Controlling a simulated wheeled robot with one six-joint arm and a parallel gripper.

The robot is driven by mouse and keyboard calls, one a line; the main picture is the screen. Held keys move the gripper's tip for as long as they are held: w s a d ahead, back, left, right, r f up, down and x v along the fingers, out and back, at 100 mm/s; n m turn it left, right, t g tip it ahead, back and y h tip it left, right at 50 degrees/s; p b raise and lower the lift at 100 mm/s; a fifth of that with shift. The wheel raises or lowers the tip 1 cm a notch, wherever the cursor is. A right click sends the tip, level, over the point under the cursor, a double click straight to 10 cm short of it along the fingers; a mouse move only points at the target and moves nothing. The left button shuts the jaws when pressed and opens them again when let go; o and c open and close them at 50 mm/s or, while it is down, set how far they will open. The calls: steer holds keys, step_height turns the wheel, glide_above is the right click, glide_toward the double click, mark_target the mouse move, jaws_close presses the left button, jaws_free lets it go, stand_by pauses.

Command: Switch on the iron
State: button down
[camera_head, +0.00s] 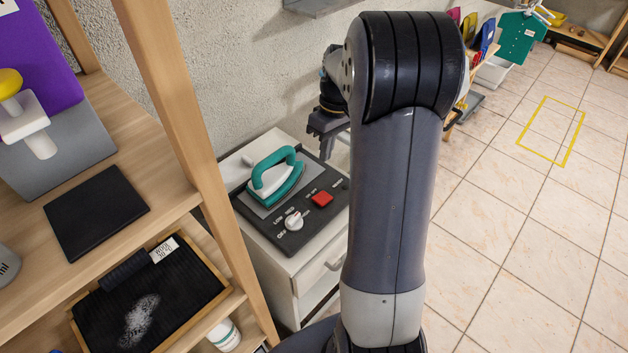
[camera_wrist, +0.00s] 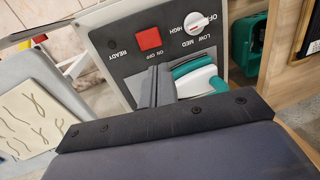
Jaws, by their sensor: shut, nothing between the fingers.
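The teal-and-white iron (camera_head: 275,180) rests on a dark control panel (camera_head: 262,228) on a white cabinet. It also shows in the wrist view (camera_wrist: 196,78), partly hidden by my gripper. The panel carries a red ON/OFF switch (camera_head: 321,199), seen in the wrist view too (camera_wrist: 148,38). Beside it is a white knob (camera_head: 293,221) marked OFF, LOW, MED and HIGH; it shows in the wrist view (camera_wrist: 195,22). I cannot tell the switch's position. My gripper (camera_head: 333,146) is shut and empty, above the panel and apart from the switch. Its fingers (camera_wrist: 154,84) show in the wrist view.
A wooden shelf (camera_head: 180,90) stands close on the left, its upright (camera_head: 195,150) beside the cabinet (camera_head: 298,262). A rough wall (camera_head: 235,65) is behind. The tiled floor (camera_head: 520,240) at right is open, with a yellow outline (camera_head: 541,155).

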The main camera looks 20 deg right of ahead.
mark_target(317, 201)
stand_by(0.3)
steer(key=a+f, duration=0.1)
steer(key=f, duration=0.3)
steer(key=f+p, duration=0.1)
steer(key=f, duration=0.4)
steer(key=s+a+f+p, duration=0.1)
steer(key=f, duration=0.3)
steer(key=shift+s+a+f, duration=0.1)
steer(key=shift+a+f, duration=0.2)
steer(key=shift+f, duration=0.1)
steer(key=shift+a+f+h+b, duration=0.1)
steer(key=shift+f+h+b, duration=0.25)
steer(key=shift+b, duration=0.35)
steer(key=shift+a, duration=0.1)
steer(key=shift+s, duration=0.1)
steer(key=shift+d+r, duration=0.1)
steer(key=shift+d, duration=0.1)
